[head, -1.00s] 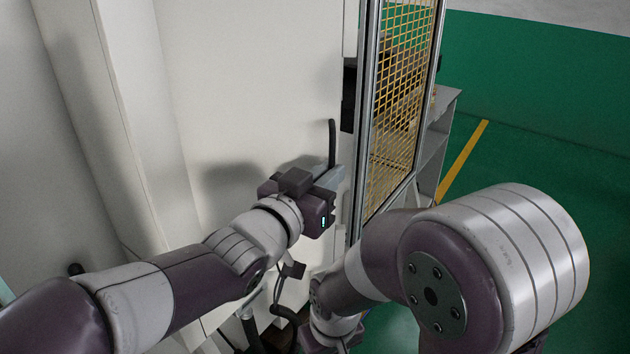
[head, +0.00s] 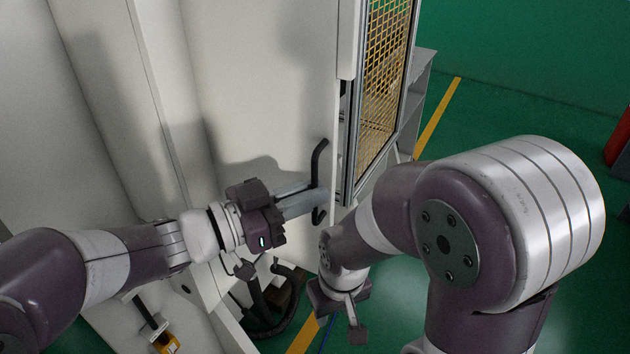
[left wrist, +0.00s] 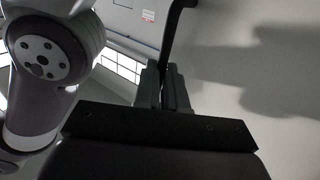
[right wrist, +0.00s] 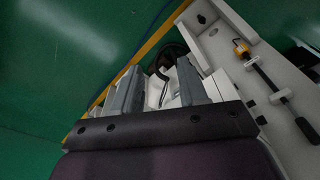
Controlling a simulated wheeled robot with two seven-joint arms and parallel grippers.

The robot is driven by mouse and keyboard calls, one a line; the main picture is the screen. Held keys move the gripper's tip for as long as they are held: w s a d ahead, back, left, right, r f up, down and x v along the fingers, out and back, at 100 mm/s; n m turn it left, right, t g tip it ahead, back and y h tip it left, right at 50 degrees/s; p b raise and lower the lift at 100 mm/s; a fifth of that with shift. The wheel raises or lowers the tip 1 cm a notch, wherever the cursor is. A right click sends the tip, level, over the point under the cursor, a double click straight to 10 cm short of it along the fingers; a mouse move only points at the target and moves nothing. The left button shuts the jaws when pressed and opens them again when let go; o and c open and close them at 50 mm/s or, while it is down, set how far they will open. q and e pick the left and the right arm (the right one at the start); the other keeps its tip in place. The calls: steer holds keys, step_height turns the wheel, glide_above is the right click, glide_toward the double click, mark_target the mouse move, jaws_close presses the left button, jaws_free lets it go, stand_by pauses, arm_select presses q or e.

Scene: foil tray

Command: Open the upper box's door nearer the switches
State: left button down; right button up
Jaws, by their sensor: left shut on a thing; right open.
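The large white door panel (head: 265,95) fills the upper middle of the head view, with a black bar handle (head: 319,158) near its right edge. My left gripper (head: 316,199) is shut on this handle; its fingers cover the handle's middle. In the left wrist view the handle (left wrist: 172,38) rises from between the fingers (left wrist: 164,90). My right gripper (head: 350,318) hangs low, below and right of the left one, partly hidden by my right arm. In the right wrist view its fingers (right wrist: 158,90) are apart, with nothing held between them. No switches can be made out.
A yellow mesh guard in a metal frame (head: 385,85) stands right of the door. Dark cables (head: 285,310) show below the door. A grey shelf unit (head: 420,90) is behind the guard. Green floor with a yellow line (head: 440,112) lies open at right.

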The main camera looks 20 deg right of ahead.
arm_select(q)
steer(key=shift+r, duration=0.4)
steer(key=c, duration=1.3)
jaws_free()
steer(key=shift+o, duration=0.4)
steer(key=shift+a+f, duration=0.15)
steer(key=shift+a, duration=0.05)
steer(key=shift+f, duration=0.1)
steer(key=s+a+b, duration=0.1)
steer(key=a+b, duration=0.3)
steer(key=a, duration=0.8)
steer(key=shift+s+a, duration=0.25)
steer(key=shift+a, duration=0.05)
